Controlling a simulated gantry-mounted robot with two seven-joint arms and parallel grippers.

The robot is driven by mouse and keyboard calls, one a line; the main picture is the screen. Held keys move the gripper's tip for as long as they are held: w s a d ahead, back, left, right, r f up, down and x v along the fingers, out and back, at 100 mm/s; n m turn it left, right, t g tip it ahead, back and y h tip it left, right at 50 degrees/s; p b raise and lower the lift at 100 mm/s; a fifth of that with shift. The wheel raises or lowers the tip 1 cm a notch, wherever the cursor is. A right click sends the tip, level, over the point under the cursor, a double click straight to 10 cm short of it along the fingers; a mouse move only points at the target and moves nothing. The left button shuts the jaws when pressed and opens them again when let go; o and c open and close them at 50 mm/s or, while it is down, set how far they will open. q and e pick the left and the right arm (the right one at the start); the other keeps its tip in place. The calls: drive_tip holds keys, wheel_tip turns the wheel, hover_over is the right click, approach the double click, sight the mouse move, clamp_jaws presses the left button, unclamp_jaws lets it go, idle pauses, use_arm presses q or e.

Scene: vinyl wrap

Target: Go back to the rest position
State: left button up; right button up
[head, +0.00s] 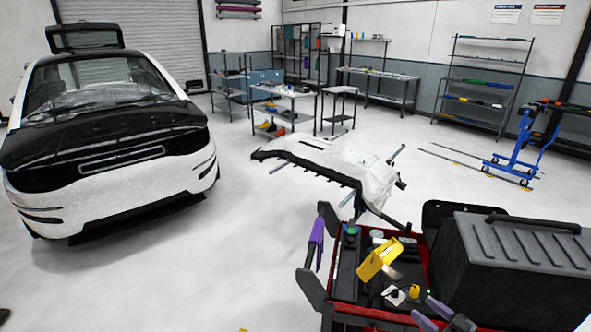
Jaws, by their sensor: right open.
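My right gripper (420,305) is at the bottom edge, right of centre, over the near side of the red tool cart (372,312). Its two purple-tipped fingers are apart, with nothing seen between them. Part of it is cut off by the frame edge. My left gripper is not seen.
The cart carries a yellow tool (378,260), several small items and a large dark case (515,265). A purple item (316,240) is at its left side. A white panel (345,165) lies on a stand behind it. A white car (110,130) stands left; open floor (225,265) lies between.

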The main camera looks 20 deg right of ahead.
drive_tip(key=s+a+f+m+g, duration=0.1)
drive_tip(key=s+a+f, duration=0.2)
drive_tip(key=a, duration=0.5)
drive_tip(key=s+a+f+g, duration=0.1)
drive_tip(key=s+a+f, duration=0.25)
drive_tip(key=a, duration=0.35)
drive_tip(key=s+a+f+m+g, duration=0.1)
drive_tip(key=s+a+f, duration=0.2)
drive_tip(key=a, duration=0.5)
drive_tip(key=s+a+r+g+h, duration=0.1)
drive_tip(key=s+a+g+h, duration=0.15)
drive_tip(key=s+g, duration=0.4)
drive_tip(key=s+a+r+g+h, duration=0.1)
drive_tip(key=s+g+h, duration=0.25)
drive_tip(key=s, duration=0.55)
wheel_tip(320, 180, up, 29)
drive_tip(key=y+p, duration=0.1)
drive_tip(key=p, duration=2.7)
drive_tip(key=shift+w+f+n+p, duration=0.15)
drive_tip(key=shift+n+p, duration=0.15)
drive_tip(key=shift+n, duration=0.1)
